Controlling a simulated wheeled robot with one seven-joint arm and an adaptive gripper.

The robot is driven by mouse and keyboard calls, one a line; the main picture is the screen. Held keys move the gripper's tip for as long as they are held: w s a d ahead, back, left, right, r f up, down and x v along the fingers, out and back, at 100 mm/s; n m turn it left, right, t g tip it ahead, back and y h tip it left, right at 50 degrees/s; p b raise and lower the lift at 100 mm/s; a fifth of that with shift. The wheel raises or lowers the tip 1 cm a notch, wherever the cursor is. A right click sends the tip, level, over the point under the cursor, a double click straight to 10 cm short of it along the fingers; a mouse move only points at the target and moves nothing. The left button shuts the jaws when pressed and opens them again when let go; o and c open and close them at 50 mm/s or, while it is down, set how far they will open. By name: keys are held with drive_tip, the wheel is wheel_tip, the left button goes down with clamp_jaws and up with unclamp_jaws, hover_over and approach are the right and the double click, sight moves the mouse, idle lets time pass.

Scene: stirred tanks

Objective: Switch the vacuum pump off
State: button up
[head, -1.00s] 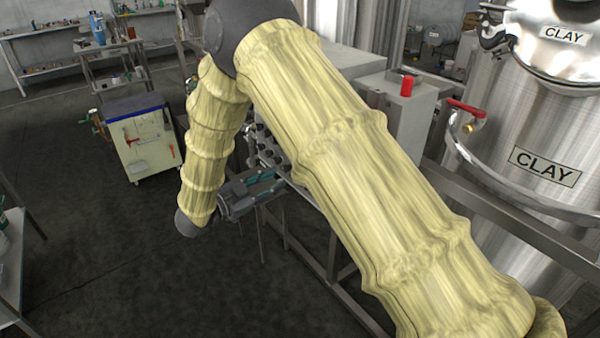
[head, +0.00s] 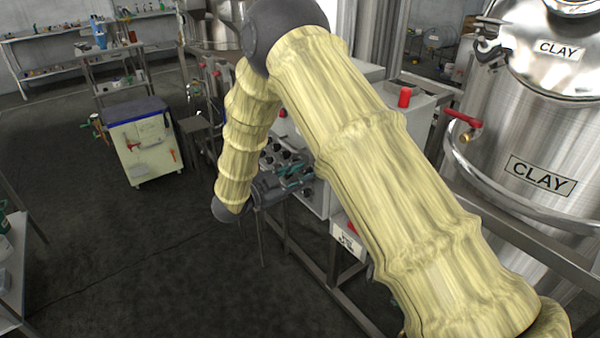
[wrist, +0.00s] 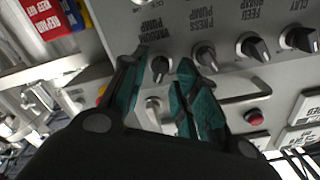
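The vacuum pump knob (wrist: 160,66) is a small dark rotary switch on a grey control panel (wrist: 225,18), under a label reading VACUUM PUMP. My gripper (wrist: 163,74) is open, with one teal-padded finger on each side of this knob in the wrist view. Nothing shows between the pads but the knob and panel; I cannot tell whether they touch it. The knob's exact setting is unclear. In the head view my gripper (head: 300,178) is at the panel front, partly hidden by my arm.
To the right on the panel are the press pump knob (wrist: 206,57), feed pump knob (wrist: 254,47) and another knob (wrist: 300,39). A red button (wrist: 254,117) sits below. A CLAY tank (head: 500,135) stands right; a cream cabinet (head: 143,150) stands left. The floor between is clear.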

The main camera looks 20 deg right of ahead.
drive_tip(key=shift+d, duration=0.15)
clamp_jaws()
drive_tip(key=shift+n, duration=0.3)
drive_tip(key=n+p, duration=0.2)
drive_tip(key=n, duration=0.3)
drive_tip(key=shift+w+r, duration=0.1)
drive_tip(key=n+p, duration=0.2)
drive_tip(key=n, duration=0.2)
drive_tip(key=shift+n+p, duration=0.4)
drive_tip(key=shift+n, duration=0.8)
drive_tip(key=shift+f, duration=0.2)
